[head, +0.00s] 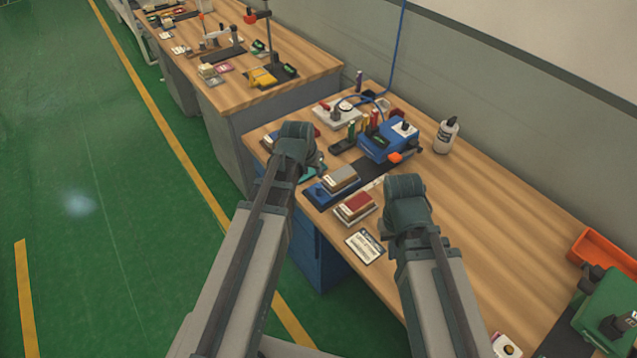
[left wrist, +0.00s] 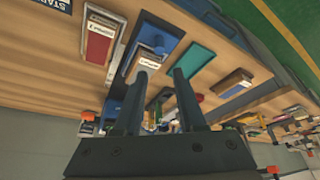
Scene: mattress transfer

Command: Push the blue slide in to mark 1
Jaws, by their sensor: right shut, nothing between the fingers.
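A blue flat piece (head: 322,194), which looks like the blue slide, lies near the table's front edge with a grey-topped block (head: 341,178) on it. It also shows in the left wrist view (left wrist: 166,45), beyond my left fingertips. No mark 1 is readable. My left gripper (left wrist: 160,84) is open, its two fingers apart with nothing visibly between them. In the head view my left wrist (head: 297,140) is left of the blue piece and hides the fingers. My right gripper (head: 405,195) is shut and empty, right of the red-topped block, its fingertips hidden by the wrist.
A red-topped block (head: 356,206) and a printed card (head: 365,246) lie beside the blue piece. A teal pad (left wrist: 194,60) lies nearby. The table's right middle is clear; an orange bin (head: 600,250) is far right.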

